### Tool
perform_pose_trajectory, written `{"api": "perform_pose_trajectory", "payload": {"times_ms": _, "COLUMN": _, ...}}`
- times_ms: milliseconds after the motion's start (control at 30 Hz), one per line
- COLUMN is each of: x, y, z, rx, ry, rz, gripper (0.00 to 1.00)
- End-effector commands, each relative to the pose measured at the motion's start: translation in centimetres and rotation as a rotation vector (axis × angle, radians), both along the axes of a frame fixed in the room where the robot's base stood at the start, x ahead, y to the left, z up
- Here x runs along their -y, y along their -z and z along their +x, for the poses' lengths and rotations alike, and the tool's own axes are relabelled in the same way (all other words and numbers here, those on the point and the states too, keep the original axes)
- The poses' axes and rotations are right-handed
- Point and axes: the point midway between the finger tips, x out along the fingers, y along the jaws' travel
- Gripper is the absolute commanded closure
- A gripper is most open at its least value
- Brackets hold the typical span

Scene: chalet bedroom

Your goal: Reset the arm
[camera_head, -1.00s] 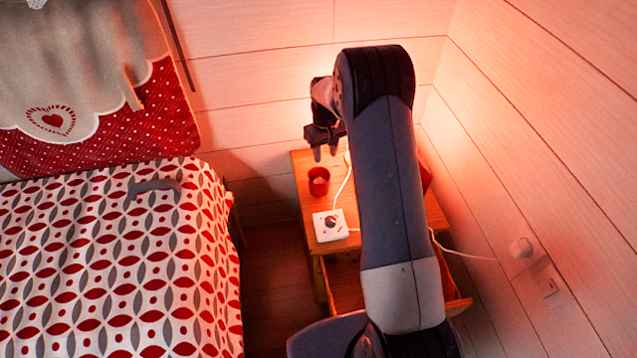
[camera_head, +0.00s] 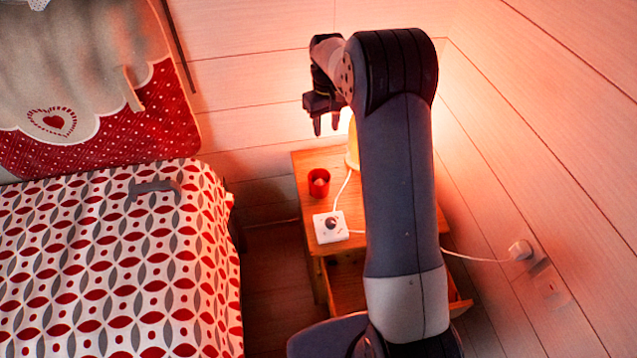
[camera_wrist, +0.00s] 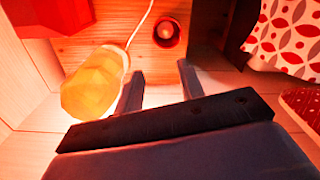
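My gripper (camera_head: 326,124) hangs above the far end of the wooden nightstand in the head view, fingers pointing down. In the wrist view its two fingers (camera_wrist: 160,88) are spread apart with nothing between them. My arm stands in front of the right part of the nightstand and hides much of it.
The nightstand (camera_head: 304,162) bears a red cup (camera_head: 318,183), a white socket box (camera_head: 330,227) and a glowing lamp (camera_wrist: 95,85), mostly hidden in the head view. A drawer below is open. The patterned bed (camera_head: 110,270) is left; a plank wall (camera_head: 560,150) is right.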

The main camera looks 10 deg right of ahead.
Motion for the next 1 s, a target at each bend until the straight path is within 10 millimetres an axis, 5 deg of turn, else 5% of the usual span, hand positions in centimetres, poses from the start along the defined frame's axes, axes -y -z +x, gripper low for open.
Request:
{"api": "perform_pose_trajectory", "payload": {"times_ms": 267, "x": 0.0, "y": 2.0, "z": 0.0, "rx": -0.003, "ry": 0.0, "rz": 0.0, "gripper": 0.63}}
{"api": "perform_pose_trajectory", "payload": {"times_ms": 733, "x": 0.0, "y": 11.3, "z": -0.1, "rx": -0.004, "ry": 0.0, "rz": 0.0, "gripper": 0.63}}
{"api": "perform_pose_trajectory", "payload": {"times_ms": 800, "x": 0.0, "y": 8.8, "z": 0.1, "rx": 0.004, "ry": 0.0, "rz": 0.0, "gripper": 0.63}}
{"api": "perform_pose_trajectory", "payload": {"times_ms": 1000, "x": 0.0, "y": 6.3, "z": 0.0, "rx": 0.001, "ry": 0.0, "rz": 0.0, "gripper": 0.63}}
